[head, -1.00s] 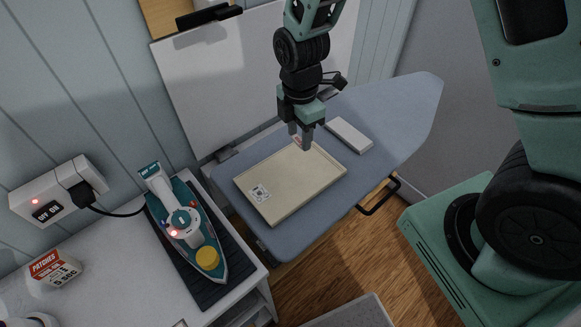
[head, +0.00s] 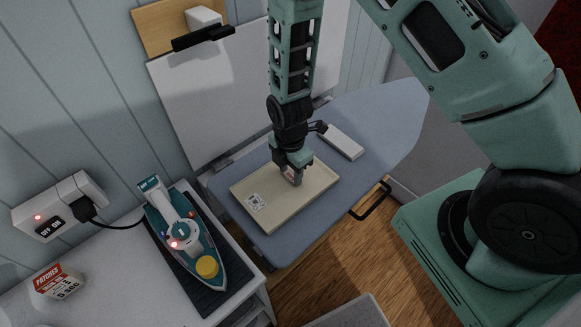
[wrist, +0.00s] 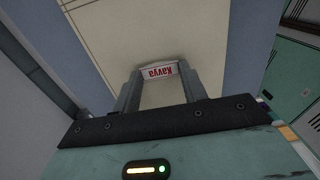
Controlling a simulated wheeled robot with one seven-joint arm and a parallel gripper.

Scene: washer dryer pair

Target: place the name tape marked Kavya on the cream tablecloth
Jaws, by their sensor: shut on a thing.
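The cream tablecloth (head: 277,212) lies folded flat on the blue ironing board, with a black-and-white printed patch (head: 255,201) near its left corner. My gripper (head: 292,180) points down over the middle of the cloth. It is shut on the name tape, a small white and red strip between the fingertips. In the wrist view the name tape (wrist: 159,71) reads "Kavya", upside down, and the tablecloth (wrist: 185,30) fills the area behind it. The tape is at or just above the cloth; I cannot tell whether they touch.
A white flat block (head: 340,142) lies on the ironing board (head: 385,120) right of the cloth. A teal iron (head: 185,235) stands on a dark mat on the white cabinet at left. A wall switch box (head: 60,208) reads "OFF". A patches box (head: 58,281) sits front left.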

